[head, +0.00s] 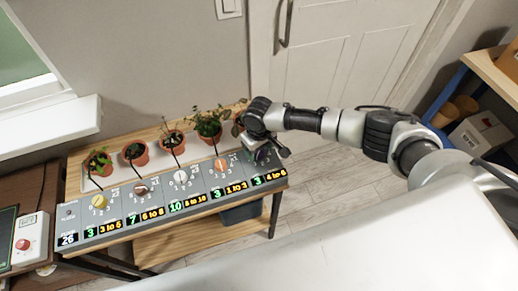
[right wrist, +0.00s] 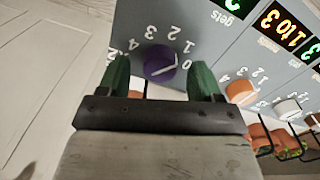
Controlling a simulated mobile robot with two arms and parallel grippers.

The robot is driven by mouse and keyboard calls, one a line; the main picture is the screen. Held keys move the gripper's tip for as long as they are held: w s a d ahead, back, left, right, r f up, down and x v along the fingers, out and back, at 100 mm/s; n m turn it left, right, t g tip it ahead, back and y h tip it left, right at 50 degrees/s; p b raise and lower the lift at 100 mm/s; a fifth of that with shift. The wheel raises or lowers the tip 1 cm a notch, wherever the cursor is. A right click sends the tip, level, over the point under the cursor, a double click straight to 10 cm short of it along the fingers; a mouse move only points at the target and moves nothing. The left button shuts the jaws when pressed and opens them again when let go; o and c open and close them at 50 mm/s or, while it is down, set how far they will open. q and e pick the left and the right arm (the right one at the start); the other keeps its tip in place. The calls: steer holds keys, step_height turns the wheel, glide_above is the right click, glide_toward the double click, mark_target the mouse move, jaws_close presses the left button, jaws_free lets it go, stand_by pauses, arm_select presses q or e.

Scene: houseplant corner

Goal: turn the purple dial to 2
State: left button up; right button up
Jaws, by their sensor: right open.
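The purple dial (right wrist: 160,63) sits on the grey panel (right wrist: 220,50) in the right wrist view. Numbers 0 to 4 run around it, and its white mark appears to point near the 0. My right gripper (right wrist: 160,80) is open, with one green finger on each side of the dial; I cannot tell whether they touch it. In the head view my right gripper (head: 264,150) is over the panel's right end and mostly hides the dial. My left gripper is not in view.
An orange dial (head: 220,164) is just left of the gripper, with more dials further left. Potted plants (head: 207,124) stand behind the panel. Displays (head: 269,177) line its front edge; the rightmost shows 3 and 4 to 6. A shelf with boxes (head: 480,133) stands right.

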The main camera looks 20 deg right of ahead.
steer(key=shift+f, duration=0.55)
steer(key=c, duration=0.9)
steer(key=shift+r+n, duration=0.1)
steer(key=shift+n, duration=0.3)
steer(key=n, duration=0.3)
steer(key=shift+n, duration=0.3)
steer(key=shift+n+p, duration=0.35)
steer(key=shift+n, duration=1.35)
